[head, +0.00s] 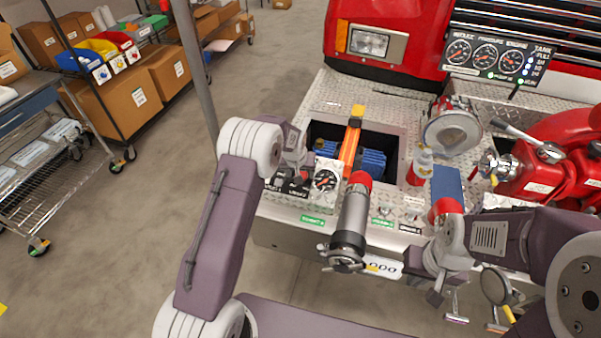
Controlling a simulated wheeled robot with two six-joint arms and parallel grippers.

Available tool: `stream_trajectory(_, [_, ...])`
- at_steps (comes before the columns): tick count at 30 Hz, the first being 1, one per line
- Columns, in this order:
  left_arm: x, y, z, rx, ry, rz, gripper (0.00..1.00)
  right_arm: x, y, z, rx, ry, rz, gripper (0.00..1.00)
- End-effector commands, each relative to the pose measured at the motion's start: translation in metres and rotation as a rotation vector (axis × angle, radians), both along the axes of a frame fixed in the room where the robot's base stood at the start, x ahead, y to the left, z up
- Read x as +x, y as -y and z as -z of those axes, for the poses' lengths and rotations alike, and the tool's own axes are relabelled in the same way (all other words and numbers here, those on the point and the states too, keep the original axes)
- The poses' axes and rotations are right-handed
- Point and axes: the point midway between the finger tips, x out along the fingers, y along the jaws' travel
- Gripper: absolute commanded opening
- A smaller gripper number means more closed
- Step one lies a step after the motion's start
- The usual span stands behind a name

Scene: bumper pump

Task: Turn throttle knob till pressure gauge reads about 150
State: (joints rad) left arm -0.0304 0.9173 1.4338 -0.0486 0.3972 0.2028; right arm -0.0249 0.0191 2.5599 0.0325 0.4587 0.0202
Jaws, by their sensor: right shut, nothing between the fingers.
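The gauge panel (500,60) stands at the upper right, marked intake, pressure and engine. Its middle dial, the pressure gauge (485,56), is too small to read. A small control panel (290,195) and a round dial (324,181) sit at the left front of the bumper. My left gripper (291,178) is over that small panel, partly hidden by my wrist, and its fingers are not clear. I cannot pick out the throttle knob there for certain. My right gripper (436,295) is shut and empty, low in front of the bumper's right part.
A grey nozzle with a red collar (349,220) juts over the bumper's front edge. Behind it is an open well (398,140) with blue hose and an orange strap.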

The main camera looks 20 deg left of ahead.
Motion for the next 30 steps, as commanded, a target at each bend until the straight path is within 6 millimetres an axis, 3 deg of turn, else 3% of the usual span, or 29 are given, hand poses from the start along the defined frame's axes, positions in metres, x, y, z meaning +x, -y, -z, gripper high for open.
stream_trajectory(3, [0.0041, -0.0001, 0.0101, 0.000, -0.001, 0.000, 0.60, 0.0000, 0.0000, -0.0020, 0.000, 0.000, 0.000, 0.00])
stream_trajectory(11, [0.0056, -0.0001, 0.0128, 0.000, 0.001, 0.000, 0.60, -0.0001, 0.0000, -0.0017, 0.000, 0.000, 0.000, 0.00])
stream_trajectory(14, [0.0055, -0.0001, 0.0127, 0.000, 0.001, 0.000, 0.38, 0.0000, 0.0000, -0.0017, 0.000, 0.000, 0.000, 0.00])
stream_trajectory(18, [0.0054, -0.0001, 0.0126, 0.000, 0.001, 0.000, 0.00, -0.0001, 0.0000, -0.0017, 0.000, 0.000, 0.000, 0.00])
stream_trajectory(30, [0.0054, 0.0006, 0.0130, 0.044, 0.003, 0.074, 0.00, 0.0000, 0.0001, 0.0015, 0.000, 0.000, 0.000, 0.00])
